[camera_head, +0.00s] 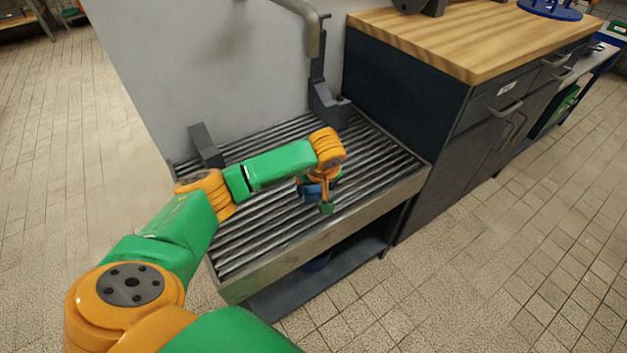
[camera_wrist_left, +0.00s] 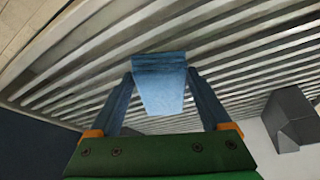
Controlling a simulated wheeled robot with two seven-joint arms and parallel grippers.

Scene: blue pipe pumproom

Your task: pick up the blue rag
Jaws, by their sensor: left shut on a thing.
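The blue rag (camera_wrist_left: 160,88) is a light blue folded piece between the two fingers of my left gripper (camera_wrist_left: 161,97) in the left wrist view. My left gripper is shut on it, with a finger at each side. In the head view my left gripper (camera_head: 319,190) points down over the slatted metal rack (camera_head: 262,222), near its middle right. A small blue patch of the rag (camera_head: 312,192) shows there, partly hidden by the gripper. I cannot tell whether the rag touches the slats. My right gripper is not in view.
A grey upright panel (camera_head: 215,70) stands behind the rack, with a grey bent pipe (camera_head: 312,38) over it. A dark cabinet (camera_head: 410,120) with a wooden top (camera_head: 470,35) stands close on the right. Grey brackets (camera_head: 205,146) rise at the rack's back edge. Tiled floor at front right is clear.

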